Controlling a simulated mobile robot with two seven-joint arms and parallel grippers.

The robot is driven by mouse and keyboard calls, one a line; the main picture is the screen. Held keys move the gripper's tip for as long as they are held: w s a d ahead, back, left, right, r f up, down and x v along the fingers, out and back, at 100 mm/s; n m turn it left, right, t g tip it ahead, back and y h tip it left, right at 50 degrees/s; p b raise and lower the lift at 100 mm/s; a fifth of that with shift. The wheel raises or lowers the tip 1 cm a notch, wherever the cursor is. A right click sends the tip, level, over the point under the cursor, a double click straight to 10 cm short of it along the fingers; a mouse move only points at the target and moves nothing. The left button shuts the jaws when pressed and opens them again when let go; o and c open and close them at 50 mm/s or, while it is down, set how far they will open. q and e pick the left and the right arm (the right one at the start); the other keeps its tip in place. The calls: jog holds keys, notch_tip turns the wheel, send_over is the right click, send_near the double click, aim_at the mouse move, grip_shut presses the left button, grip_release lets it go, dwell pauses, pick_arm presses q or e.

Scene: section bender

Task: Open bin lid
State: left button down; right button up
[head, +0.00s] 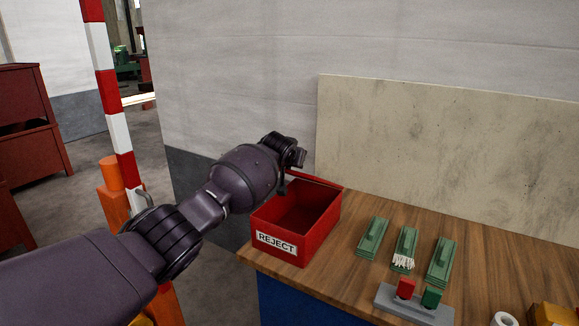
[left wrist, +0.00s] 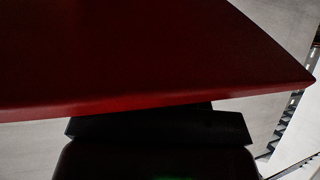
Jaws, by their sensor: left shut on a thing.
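The red bin (head: 318,226) with the white REJECT label (head: 276,243) stands at the left end of the wooden bench. Its top is open and I see into its empty-looking inside. My left gripper (head: 285,183) is at the bin's back left corner, mostly hidden behind my wrist. In the left wrist view a flat red panel (left wrist: 130,55), which looks like the bin lid, fills the upper part. A dark finger (left wrist: 160,127) lies against its edge; the gripper is shut on it. The lid's full shape and angle are hidden in the head view. My right gripper is not in view.
Green clamp-like blocks (head: 372,236) stand on the bench (head: 349,270) right of the bin, one with white bristles. A grey base (head: 413,306) with red and green buttons is in front. A pale panel (head: 440,150) stands behind. A red-and-white post (head: 108,90) is at left.

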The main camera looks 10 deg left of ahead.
pick_arm(q)
jog(key=shift+w+d+r, duration=0.15)
jog(key=shift+w+r, duration=0.15)
jog(key=shift+r, duration=0.1)
dwell(0.4)
jog(key=c, duration=0.7)
grip_release()
jog(key=shift+c, duration=0.2)
jog(key=shift+p+v, duration=0.5)
jog(key=shift+v, duration=0.95)
jog(key=v, duration=0.7)
jog(key=shift+s+r, duration=0.2)
jog(key=shift+r, duration=0.2)
jog(key=shift+r, duration=0.1)
